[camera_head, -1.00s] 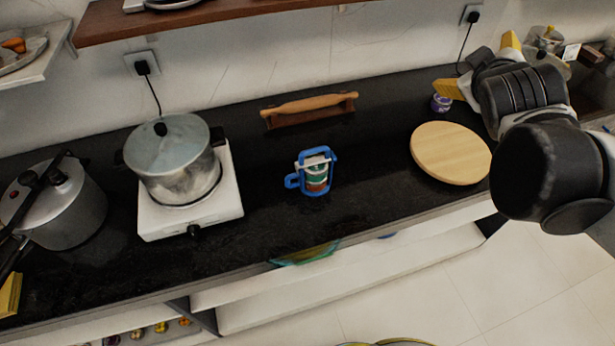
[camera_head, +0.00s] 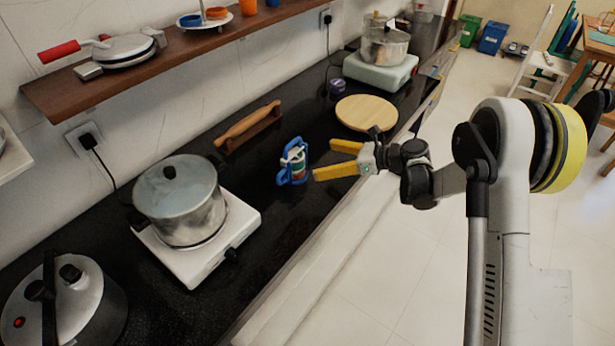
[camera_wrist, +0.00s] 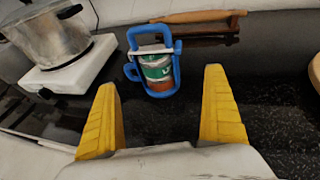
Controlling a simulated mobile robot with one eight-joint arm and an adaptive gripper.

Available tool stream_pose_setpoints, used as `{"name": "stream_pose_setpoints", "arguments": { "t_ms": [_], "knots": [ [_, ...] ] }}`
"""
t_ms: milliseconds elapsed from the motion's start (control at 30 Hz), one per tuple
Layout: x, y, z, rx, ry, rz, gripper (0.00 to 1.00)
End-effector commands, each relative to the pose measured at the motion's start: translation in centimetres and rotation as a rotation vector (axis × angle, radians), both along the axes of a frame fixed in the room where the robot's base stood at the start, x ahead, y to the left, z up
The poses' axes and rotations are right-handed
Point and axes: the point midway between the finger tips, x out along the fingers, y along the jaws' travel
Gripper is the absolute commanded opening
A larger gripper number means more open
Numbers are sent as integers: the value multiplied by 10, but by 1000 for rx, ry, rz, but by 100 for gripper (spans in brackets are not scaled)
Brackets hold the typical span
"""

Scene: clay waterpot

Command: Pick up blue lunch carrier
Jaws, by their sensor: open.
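The blue lunch carrier (camera_head: 293,163) stands upright on the black counter, with a blue frame around stacked green, white and orange tiers. My gripper (camera_head: 324,159) is open and empty, its two yellow fingers pointing left toward the carrier from its right side, apart from it. In the wrist view the carrier (camera_wrist: 156,66) is ahead, between the line of the two spread yellow fingers of my gripper (camera_wrist: 163,105) and beyond their tips. Its blue loop handle is at the left of the frame there.
A steel pot (camera_head: 181,200) on a white stove (camera_head: 203,250) is left of the carrier. A rolling pin (camera_head: 247,125) on its stand lies behind, near the wall. A round wooden board (camera_head: 367,113) lies farther along the counter. The counter right around the carrier is clear.

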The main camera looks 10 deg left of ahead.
Motion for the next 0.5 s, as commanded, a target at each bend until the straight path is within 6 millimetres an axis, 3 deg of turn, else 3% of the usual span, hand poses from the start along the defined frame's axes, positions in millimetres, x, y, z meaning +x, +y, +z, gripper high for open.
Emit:
{"name": "stream_pose_setpoints", "arguments": {
  "t_ms": [100,500],
  "knots": [
    [-4,5,-15,-23,-6,31,100],
    [2,53,-36,-22,-5,28,100]
  ]
}}
